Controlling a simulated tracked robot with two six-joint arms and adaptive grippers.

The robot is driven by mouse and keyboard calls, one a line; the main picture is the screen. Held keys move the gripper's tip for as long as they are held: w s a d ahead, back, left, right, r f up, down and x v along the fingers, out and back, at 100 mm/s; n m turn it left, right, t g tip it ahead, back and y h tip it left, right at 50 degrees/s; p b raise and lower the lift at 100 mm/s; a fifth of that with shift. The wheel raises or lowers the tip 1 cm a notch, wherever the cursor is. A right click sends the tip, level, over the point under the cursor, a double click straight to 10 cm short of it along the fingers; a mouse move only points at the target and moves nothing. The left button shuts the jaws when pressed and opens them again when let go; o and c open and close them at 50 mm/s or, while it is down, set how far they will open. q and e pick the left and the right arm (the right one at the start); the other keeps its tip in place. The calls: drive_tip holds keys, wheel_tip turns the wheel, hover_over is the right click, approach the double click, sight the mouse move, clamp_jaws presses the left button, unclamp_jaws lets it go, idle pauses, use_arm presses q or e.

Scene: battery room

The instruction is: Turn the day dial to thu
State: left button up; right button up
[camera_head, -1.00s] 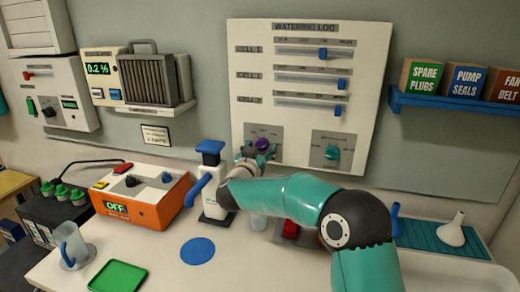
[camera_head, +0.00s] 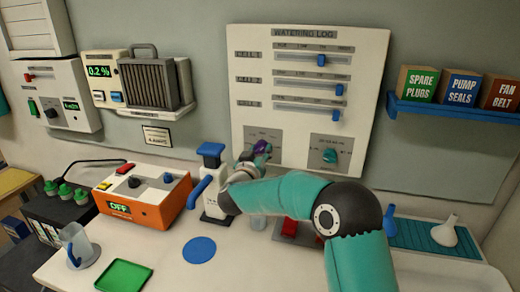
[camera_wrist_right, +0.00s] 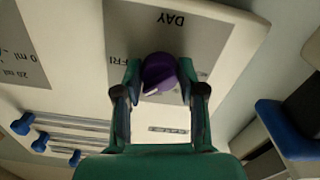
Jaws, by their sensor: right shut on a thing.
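The day dial is a purple knob (camera_wrist_right: 160,73) on a grey plate (camera_wrist_right: 195,35) marked "DAY" and "FRI" in the right wrist view, where the lettering appears upside down. A white pointer mark shows on the knob. My right gripper (camera_wrist_right: 160,80) is shut on the knob, one finger on each side. In the head view the purple knob (camera_head: 261,146) shows at the lower left of the white watering log board (camera_head: 360,60), partly hidden by my right gripper (camera_head: 254,155). Most day labels are hidden or too small to read. My left gripper is not in view.
A teal dial (camera_head: 331,156) sits right of the day dial on the same board, below three blue sliders. An orange box (camera_head: 145,200) is farther left.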

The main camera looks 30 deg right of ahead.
drive_tip(key=o, duration=1.1)
drive_tip(key=shift+o, duration=0.2)
drive_tip(key=shift+a, duration=0.1)
drive_tip(key=v, duration=1.2)
drive_tip(key=shift+f, duration=0.1)
